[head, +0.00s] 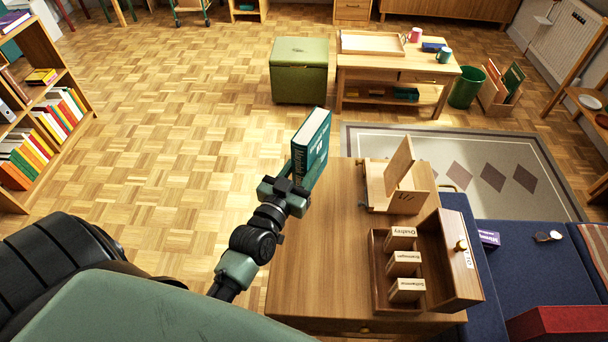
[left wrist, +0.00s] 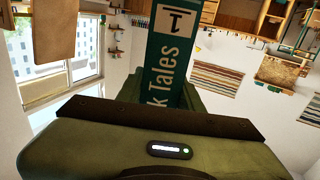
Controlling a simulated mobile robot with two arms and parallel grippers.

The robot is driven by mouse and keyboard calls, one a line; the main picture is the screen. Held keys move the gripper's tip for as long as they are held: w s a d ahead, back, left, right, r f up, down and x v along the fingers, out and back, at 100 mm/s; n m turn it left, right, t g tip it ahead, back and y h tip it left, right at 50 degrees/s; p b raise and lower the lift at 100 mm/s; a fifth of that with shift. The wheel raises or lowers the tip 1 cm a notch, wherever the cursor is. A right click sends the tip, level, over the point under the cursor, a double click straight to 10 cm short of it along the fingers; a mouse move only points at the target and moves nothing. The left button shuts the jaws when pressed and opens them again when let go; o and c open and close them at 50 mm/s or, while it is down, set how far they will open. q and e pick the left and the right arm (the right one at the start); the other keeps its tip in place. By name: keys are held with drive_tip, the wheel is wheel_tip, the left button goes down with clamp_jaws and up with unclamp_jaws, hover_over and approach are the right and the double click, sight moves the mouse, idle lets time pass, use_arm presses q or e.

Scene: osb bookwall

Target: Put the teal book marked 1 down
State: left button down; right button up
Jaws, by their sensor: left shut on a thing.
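The teal book (head: 311,146) is held upright in my left gripper (head: 287,188), above the far left corner of the wooden cabinet top (head: 318,250). Its spine faces me in the left wrist view (left wrist: 177,60), with a "1" label and the letters "k Tales". My left gripper is shut on the book's lower part. Whether the book touches the cabinet top is hard to tell. My right gripper is not in view.
A wooden book stand (head: 378,185) and a divided box (head: 380,300) with several labelled blocks occupy the cabinet's right side. Its left and middle top is bare. A blue sofa (head: 500,270) adjoins on the right. A green storage stool (head: 299,80) and low table (head: 370,62) stand beyond.

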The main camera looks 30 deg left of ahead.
sight(299, 183)
use_arm(q)
wheel_tip(299, 183, down, 3)
drive_tip(key=shift+f, duration=0.2)
drive_tip(key=shift+b, duration=0.3)
drive_tip(key=c, duration=0.9)
unclamp_jaws()
drive_tip(key=shift+f, duration=0.25)
